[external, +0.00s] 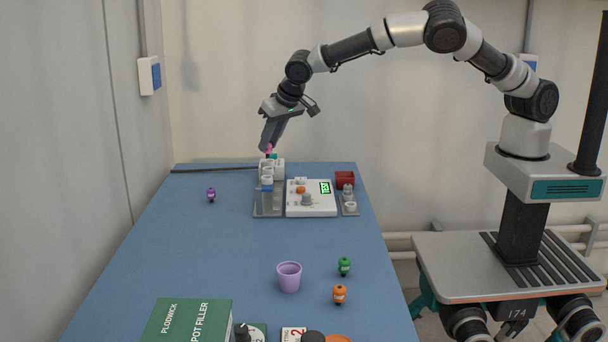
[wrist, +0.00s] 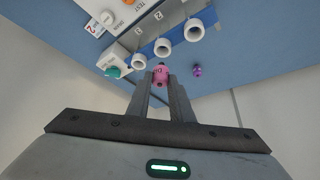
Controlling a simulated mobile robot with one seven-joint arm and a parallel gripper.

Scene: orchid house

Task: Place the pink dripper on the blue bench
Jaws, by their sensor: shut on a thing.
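The pink dripper (wrist: 160,75) is between the two fingertips of my gripper (wrist: 160,84) in the wrist view. In the external view the pink dripper (external: 268,148) shows at the tip of my gripper (external: 269,146), above the far end of the blue bench (external: 220,245). My gripper is shut on it. The white socket row (external: 279,167) is just below and beside it; I cannot tell whether the dripper is clear of it. In the wrist view, several white ring sockets (wrist: 163,47) lie beyond the dripper.
A purple dripper (external: 211,195) stands on the left of the bench. A white tester box (external: 311,198) sits right of the sockets. A lilac cup (external: 289,277), a green dripper (external: 344,266) and an orange dripper (external: 339,294) stand nearer. The bench's left middle is bare.

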